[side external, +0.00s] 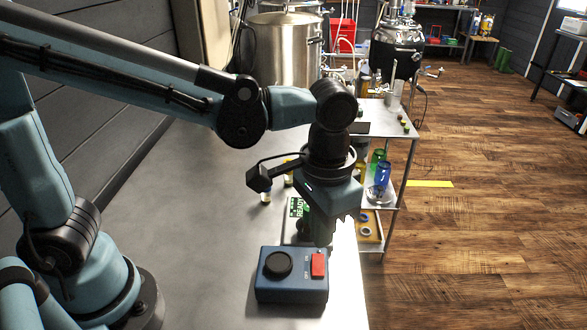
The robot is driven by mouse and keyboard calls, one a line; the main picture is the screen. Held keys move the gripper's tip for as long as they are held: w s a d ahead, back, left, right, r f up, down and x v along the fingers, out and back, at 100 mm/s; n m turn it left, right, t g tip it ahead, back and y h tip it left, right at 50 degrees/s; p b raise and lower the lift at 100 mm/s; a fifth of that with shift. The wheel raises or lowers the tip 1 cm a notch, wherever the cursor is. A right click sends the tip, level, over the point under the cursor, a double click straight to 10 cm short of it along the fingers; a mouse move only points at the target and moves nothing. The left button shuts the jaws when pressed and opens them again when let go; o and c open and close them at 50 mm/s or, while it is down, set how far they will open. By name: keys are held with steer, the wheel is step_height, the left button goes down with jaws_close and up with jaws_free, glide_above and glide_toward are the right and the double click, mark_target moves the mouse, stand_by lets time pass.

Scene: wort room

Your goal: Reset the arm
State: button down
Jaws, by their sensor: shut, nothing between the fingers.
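My gripper (323,238) is shut and empty. It points down just behind and above the right side of a blue control box (292,291). The box sits near the front right edge of the grey bench (190,215). Its top carries a round black knob (278,264) and a red rocker switch (318,265) marked with on/off lettering. The fingertips look close to the back of the box by the red switch. I cannot tell whether they touch it. My arm reaches from the left across the bench.
A green READY sign (298,208) and small bottles (266,196) are behind my gripper. A metal pot (284,50) stands at the back. A steel shelf cart (402,150) with green and blue bottles stands to the right. The bench left of the box is clear.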

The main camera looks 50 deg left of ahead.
steer(key=a+r+n+t, duration=0.1)
steer(key=a+n+t, duration=0.2)
steer(key=a, duration=1.4)
steer(key=t, duration=0.4)
steer(key=shift+s+a+r, duration=0.2)
steer(key=shift+s+a, duration=0.1)
steer(key=shift+a, duration=0.05)
